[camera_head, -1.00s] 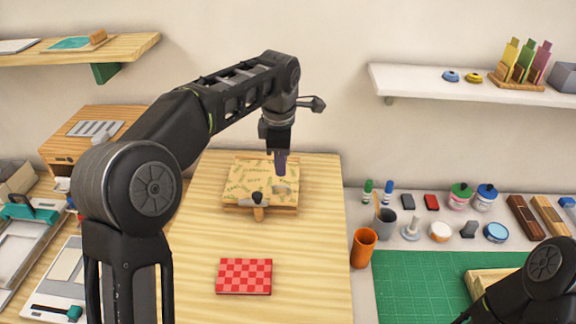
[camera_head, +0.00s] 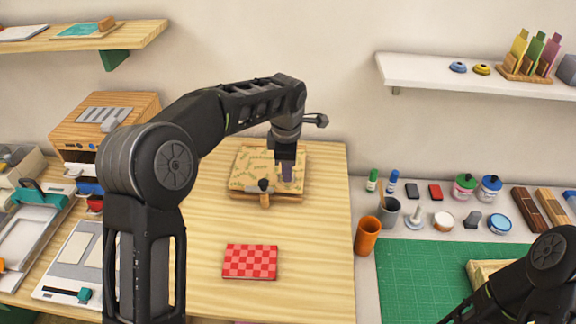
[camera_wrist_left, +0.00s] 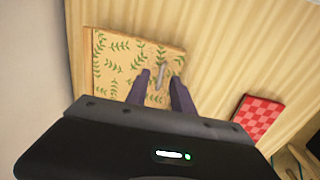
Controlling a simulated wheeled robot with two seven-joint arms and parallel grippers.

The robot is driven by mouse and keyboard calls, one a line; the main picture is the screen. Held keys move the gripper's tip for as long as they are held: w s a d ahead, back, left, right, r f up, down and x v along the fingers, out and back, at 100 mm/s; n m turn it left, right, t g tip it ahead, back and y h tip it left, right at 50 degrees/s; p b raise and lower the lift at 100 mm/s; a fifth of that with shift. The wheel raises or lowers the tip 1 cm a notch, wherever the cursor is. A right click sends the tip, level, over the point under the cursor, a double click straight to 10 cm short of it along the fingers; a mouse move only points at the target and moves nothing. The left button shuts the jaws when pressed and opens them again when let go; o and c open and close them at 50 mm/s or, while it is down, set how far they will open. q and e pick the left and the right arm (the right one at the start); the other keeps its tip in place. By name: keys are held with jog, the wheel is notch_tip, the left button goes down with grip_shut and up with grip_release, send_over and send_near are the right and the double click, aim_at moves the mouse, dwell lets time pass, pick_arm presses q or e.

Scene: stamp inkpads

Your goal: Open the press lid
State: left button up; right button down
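The press (camera_head: 244,187) is a wooden block with a leaf-patterned lid (camera_head: 250,163) lying flat and closed on it. A dark knob with a wooden handle (camera_head: 265,198) sits at its front edge. In the left wrist view the patterned lid (camera_wrist_left: 115,65) fills the upper left, with a small grey handle-like piece (camera_wrist_left: 161,82) on it. My left gripper (camera_head: 287,172) points down over the right part of the lid. Its fingers (camera_wrist_left: 162,86) are apart, with the grey piece showing between their tips. I cannot tell whether they touch it. My right gripper is out of view; only its arm shows.
A red checkered block (camera_head: 250,261) lies in front of the press. A wooden cabinet (camera_head: 105,110) is at left. The wooden table between press and checkered block is clear.

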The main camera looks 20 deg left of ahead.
pick_arm(q)
jog(key=shift+f, duration=0.15)
jog(key=shift+c, duration=0.3)
grip_shut()
dwell(1.1)
